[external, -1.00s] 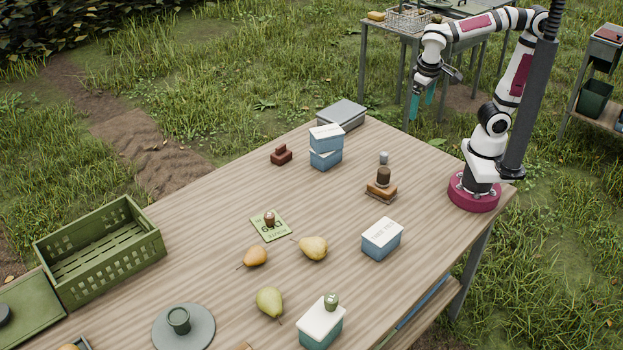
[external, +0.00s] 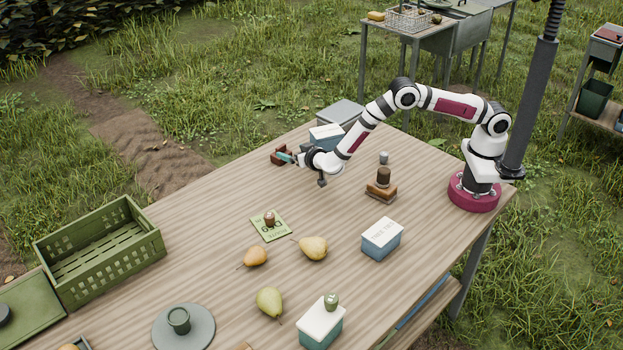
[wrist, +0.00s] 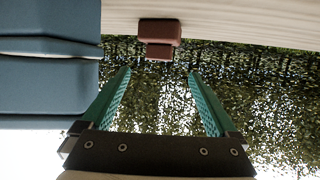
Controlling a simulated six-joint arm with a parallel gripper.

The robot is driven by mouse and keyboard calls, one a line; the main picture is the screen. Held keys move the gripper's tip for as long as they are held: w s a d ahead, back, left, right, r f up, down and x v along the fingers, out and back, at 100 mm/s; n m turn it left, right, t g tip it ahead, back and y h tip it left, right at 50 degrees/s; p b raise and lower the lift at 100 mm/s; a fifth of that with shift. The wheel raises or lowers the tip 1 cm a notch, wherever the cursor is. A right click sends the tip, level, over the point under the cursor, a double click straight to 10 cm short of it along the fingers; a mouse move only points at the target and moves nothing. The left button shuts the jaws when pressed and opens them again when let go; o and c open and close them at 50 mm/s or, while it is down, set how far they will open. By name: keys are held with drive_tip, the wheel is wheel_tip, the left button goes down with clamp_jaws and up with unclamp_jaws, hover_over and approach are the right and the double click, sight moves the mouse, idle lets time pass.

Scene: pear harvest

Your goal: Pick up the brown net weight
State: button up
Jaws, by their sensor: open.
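The brown net weight, a small reddish-brown block with a smaller raised part (external: 276,160), sits on the far side of the wooden table. It also shows in the wrist view (wrist: 160,32), top centre, lying ahead of the fingertips and between their lines. My gripper (external: 284,156) is low at the weight, its teal fingers pointing toward it. In the wrist view my gripper (wrist: 159,73) is open, with nothing between its fingers. In the external view the fingers and wrist partly cover the weight, and contact cannot be told there.
A brown cylinder on blocks (external: 383,177) stands to the right. Table left of the weight is clear.

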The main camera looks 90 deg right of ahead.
sight(280, 146)
drive_tip(key=x, duration=1.2)
drive_tip(key=shift+d, duration=0.2)
drive_tip(key=shift+r, duration=0.1)
clamp_jaws()
